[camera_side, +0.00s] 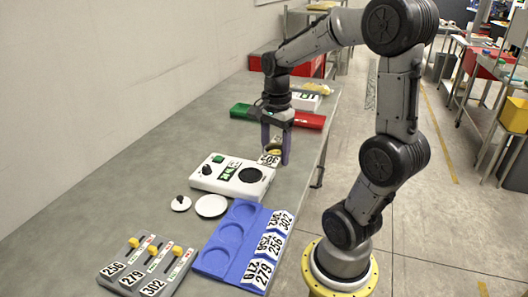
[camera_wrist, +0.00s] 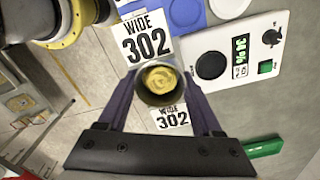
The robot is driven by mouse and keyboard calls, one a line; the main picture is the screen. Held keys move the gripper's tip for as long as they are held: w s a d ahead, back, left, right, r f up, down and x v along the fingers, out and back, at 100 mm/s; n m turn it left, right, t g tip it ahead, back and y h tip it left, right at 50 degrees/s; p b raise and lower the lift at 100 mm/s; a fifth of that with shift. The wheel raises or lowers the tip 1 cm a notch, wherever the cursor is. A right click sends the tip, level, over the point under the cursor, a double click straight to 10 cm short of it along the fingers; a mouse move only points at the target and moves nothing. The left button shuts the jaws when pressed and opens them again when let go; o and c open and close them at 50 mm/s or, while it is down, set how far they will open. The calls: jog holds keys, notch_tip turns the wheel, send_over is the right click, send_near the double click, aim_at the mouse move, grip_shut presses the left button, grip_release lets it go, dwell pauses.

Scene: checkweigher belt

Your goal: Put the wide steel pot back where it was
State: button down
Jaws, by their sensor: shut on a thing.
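The steel pot (camera_wrist: 145,97) has a round mouth with yellow stuff inside and white cards on two sides, reading "WIDE 302" and "302". My gripper (camera_side: 276,158) is shut on it, one finger on either side, beyond the white scale near the table's right edge. In the wrist view the pot sits between my fingertips (camera_wrist: 162,84). I cannot tell how high it is above the table. The blue tray (camera_side: 207,262) lies nearer the camera, with three empty round recesses and cards including 302, 256 and 279.
The white scale (camera_side: 212,185) has a dark round plate, green display and knob. Two white discs (camera_side: 211,206) lie in front of it. A grey slider box (camera_side: 125,262) stands front left. The table's left side is clear.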

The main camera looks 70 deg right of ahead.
jog(key=shift+s+a+r, duration=0.2)
jog(key=shift+s, duration=0.15)
jog(key=shift+w+f+m, duration=0.2)
jog(key=shift+m, duration=0.8)
jog(key=w+a+f+n, duration=0.1)
jog(key=w+a+f, duration=0.1)
jog(key=a, duration=0.6)
jog(key=w+a+f+n, duration=0.1)
jog(key=w+a, duration=0.2)
jog(key=a, duration=0.4)
send_over(191, 231)
jog(key=f, duration=0.9)
jog(key=shift+s+f, duration=0.1)
jog(key=shift+s, duration=0.3)
jog(key=shift+w+f, duration=0.55)
jog(key=shift+f, duration=1.55)
jog(key=shift+f, duration=0.1)
